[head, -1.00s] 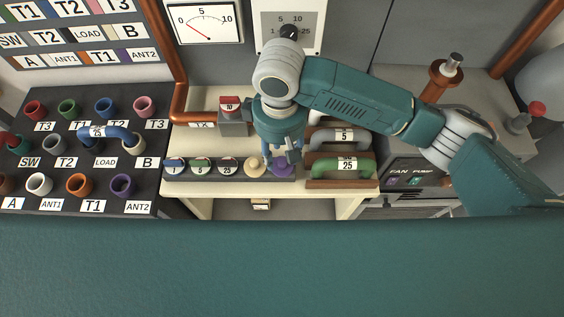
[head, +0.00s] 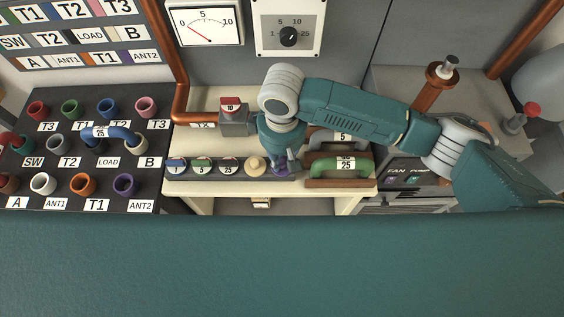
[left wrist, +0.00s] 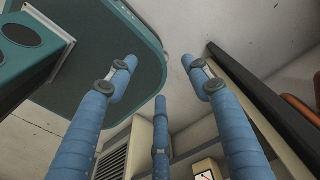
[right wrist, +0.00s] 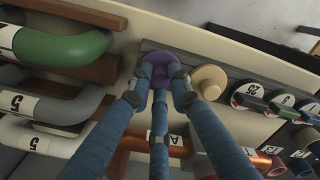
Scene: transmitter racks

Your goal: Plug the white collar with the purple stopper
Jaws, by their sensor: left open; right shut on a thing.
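The white collar (head: 43,183) stands open and empty in the front row of the dark panel at the left of the head view, above the ANT1 label. The purple stopper (right wrist: 158,66) is at the end of the stopper rack, beside a cream stopper (right wrist: 209,82). My right gripper (right wrist: 158,84) is shut on the purple stopper, which still appears to sit at the rack. In the head view my right gripper (head: 284,164) largely covers it. My left gripper (left wrist: 160,80) is open and empty in its wrist view; the head view does not show it.
Several round stoppers (head: 202,167) line the rack left of the purple one. Green (head: 345,165) and grey handled pieces stand close on the right. A red-topped block (head: 233,117) is behind the rack. A blue U-shaped link (head: 118,133) arches over the collar panel.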

